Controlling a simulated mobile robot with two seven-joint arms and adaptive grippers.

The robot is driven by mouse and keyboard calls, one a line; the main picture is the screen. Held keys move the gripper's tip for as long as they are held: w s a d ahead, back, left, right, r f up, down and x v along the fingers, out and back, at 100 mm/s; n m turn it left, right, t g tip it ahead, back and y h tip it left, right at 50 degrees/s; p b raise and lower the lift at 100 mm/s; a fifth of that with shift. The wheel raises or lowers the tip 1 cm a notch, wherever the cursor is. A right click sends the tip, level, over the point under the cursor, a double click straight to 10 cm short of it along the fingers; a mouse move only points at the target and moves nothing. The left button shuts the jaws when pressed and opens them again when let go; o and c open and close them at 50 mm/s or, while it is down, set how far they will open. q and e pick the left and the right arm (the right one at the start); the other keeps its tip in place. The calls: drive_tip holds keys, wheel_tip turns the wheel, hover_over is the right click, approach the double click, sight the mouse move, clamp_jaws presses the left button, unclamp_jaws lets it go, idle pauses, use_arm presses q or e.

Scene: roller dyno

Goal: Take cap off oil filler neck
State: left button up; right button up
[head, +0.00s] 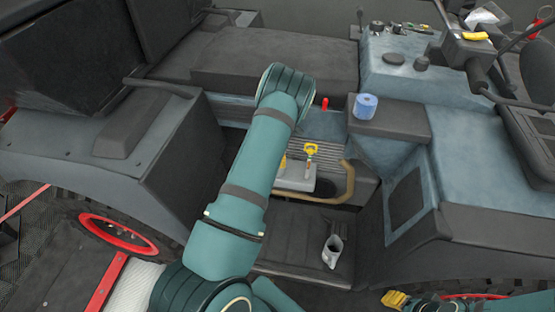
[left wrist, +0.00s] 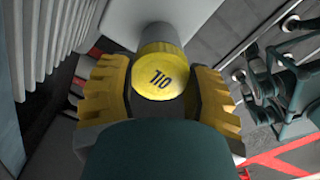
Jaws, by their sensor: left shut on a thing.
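The round yellow cap marked OIL (left wrist: 160,76) is in the middle of the left wrist view, at the end of the grey filler neck (left wrist: 158,38). No gap shows between cap and neck. The yellow ridged fingers of my left gripper (left wrist: 160,90) are shut on the cap, one on each side. In the head view my left arm hides most of that spot. A yellow-fingered gripper, my right one (head: 397,299), shows at the bottom edge of the head view, away from the cap; its opening is unclear.
A yellow handle (head: 311,150) stands close right of my left arm, near a curved tan bar (head: 347,185). A blue roll (head: 366,105) sits on a dark ledge. A grey jug (head: 332,251) stands on the step below. Grey ribs (left wrist: 52,40) lie left of the gripper.

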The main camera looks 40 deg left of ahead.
use_arm(q)
drive_tip(key=shift+s+d+f, duration=0.1)
drive_tip(key=shift+f, duration=0.05)
drive_tip(key=shift+n, duration=0.5)
drive_tip(key=shift+r+p, duration=1.75)
drive_tip(key=shift+r, duration=0.85)
